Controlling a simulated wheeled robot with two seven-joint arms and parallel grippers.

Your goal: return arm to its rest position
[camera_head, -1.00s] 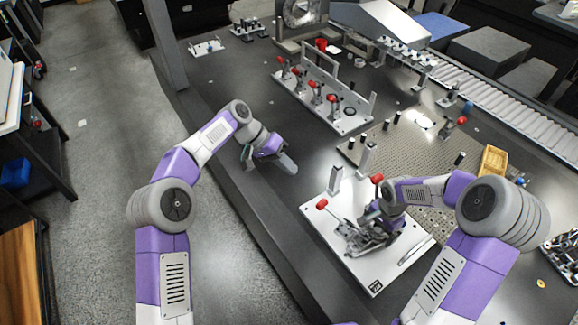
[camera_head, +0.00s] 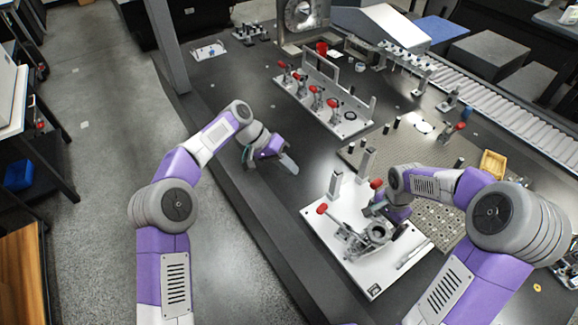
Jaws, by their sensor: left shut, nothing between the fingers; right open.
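My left gripper (camera_head: 287,164) is shut and empty, held over the dark table (camera_head: 300,140) near its left edge. My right gripper (camera_head: 384,214) hangs above the right part of the white fixture plate (camera_head: 335,245). Its fingers are partly hidden by my own wrist and the fixture parts; it is open. A grey metal part with a round bore (camera_head: 377,232) sits on the plate below the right gripper. I cannot tell whether they touch.
A second fixture plate with several red-handled clamps (camera_head: 318,98) stands further back. A perforated plate (camera_head: 400,150) with dark pins lies right of it. A yellow bin (camera_head: 493,164) and a roller conveyor (camera_head: 510,118) are at the right. The table between the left gripper and the fixtures is clear.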

